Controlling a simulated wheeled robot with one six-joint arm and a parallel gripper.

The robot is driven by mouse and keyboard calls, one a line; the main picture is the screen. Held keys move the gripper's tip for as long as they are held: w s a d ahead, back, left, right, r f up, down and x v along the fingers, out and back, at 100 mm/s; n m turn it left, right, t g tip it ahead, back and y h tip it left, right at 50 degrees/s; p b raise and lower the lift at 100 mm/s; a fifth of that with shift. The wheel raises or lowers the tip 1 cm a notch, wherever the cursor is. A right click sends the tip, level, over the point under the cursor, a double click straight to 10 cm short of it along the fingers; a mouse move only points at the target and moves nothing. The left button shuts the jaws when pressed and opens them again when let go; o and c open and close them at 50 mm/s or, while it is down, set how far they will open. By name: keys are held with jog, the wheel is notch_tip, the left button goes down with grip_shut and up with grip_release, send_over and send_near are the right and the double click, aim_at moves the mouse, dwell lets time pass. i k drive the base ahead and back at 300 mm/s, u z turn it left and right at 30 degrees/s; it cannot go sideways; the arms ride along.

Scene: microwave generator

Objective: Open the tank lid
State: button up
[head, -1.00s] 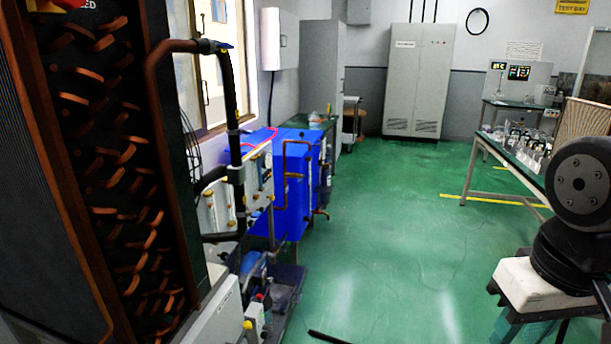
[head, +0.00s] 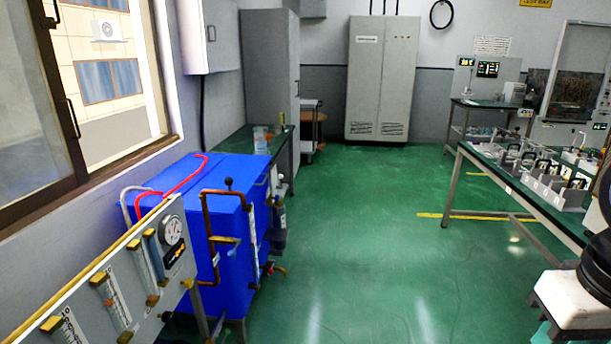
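A blue box-shaped tank (head: 222,259) stands on the left in the head view, below the window. Its flat blue top (head: 178,178) looks closed, with a red hose (head: 187,177) lying over it. Copper pipes with a black-knobbed valve (head: 229,185) run up its near right side. My gripper is not in the picture, so its state does not show. A dark part of my arm (head: 590,262) shows at the right edge.
A gauge panel (head: 132,275) stands in front of the tank at lower left. A bench with several small devices (head: 480,150) is on the right. A grey cabinet (head: 382,80) stands at the back wall. The green floor (head: 365,235) between is clear.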

aim_at(244, 170)
jog(key=u, duration=0.2)
jog(key=i, duration=2.45)
jog(key=u, duration=0.4)
